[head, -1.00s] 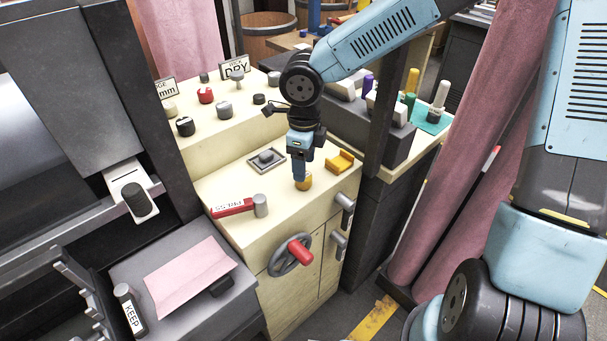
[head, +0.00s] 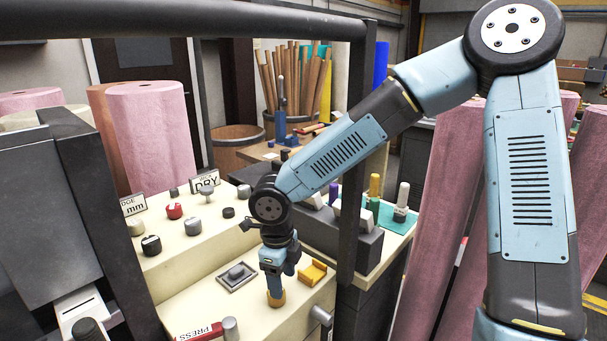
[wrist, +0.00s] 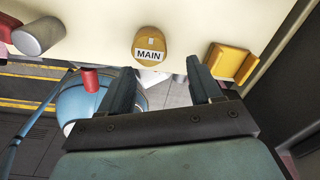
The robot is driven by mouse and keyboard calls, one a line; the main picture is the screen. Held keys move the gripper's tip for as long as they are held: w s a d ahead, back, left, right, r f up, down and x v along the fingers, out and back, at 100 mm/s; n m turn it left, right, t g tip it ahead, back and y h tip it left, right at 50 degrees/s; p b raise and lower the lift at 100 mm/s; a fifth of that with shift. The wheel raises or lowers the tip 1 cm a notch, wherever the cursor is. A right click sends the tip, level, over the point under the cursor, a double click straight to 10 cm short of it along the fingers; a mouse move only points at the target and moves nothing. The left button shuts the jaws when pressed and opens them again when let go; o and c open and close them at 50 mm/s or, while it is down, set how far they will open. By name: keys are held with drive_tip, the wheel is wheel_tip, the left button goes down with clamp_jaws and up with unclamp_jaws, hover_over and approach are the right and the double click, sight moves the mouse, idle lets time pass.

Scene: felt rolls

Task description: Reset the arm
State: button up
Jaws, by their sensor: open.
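My gripper (head: 275,291) points straight down over the cream console, at the end of my blue and black arm. In the wrist view its two dark fingers (wrist: 160,72) are spread apart with nothing held between them. An orange knob labelled MAIN (wrist: 150,42) lies just beyond the fingertips, toward the top of that view. In the head view the orange knob (head: 276,301) shows right under the fingertips, partly covered by them. I cannot tell whether they touch.
A yellow bracket (head: 313,272) stands right of my gripper, and a grey square plate with a knob (head: 237,276) lies left. A red PRESS lever (head: 200,332) is at the front. A dark upright post (head: 356,150) stands close to my forearm. Pink felt rolls (head: 440,200) stand at right.

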drive_tip(key=d+r+m+h, duration=0.1)
drive_tip(key=d+r+m, duration=0.2)
drive_tip(key=d+m, duration=0.4)
drive_tip(key=d+r+m+t+h, duration=0.1)
drive_tip(key=d+r+m, duration=0.25)
drive_tip(key=m, duration=0.55)
drive_tip(key=d+r+m+h, duration=0.1)
drive_tip(key=d+r+m, duration=0.2)
drive_tip(key=d+m, duration=0.45)
drive_tip(key=s+d+r+m+t+y, duration=0.1)
drive_tip(key=s+d+r+m, duration=0.4)
drive_tip(key=m, duration=0.8)
drive_tip(key=s+d+r+m+t+y, duration=0.2)
drive_tip(key=s+d+r+m, duration=0.4)
drive_tip(key=r+m, duration=0.3)
drive_tip(key=m+t, duration=0.1)
drive_tip(key=m, duration=0.3)
drive_tip(key=shift+d+y, duration=0.2)
drive_tip(key=shift+y, duration=0.1)
drive_tip(key=shift+s+m, duration=0.1)
drive_tip(key=shift+m, duration=0.15)
drive_tip(key=shift+c, duration=0.4)
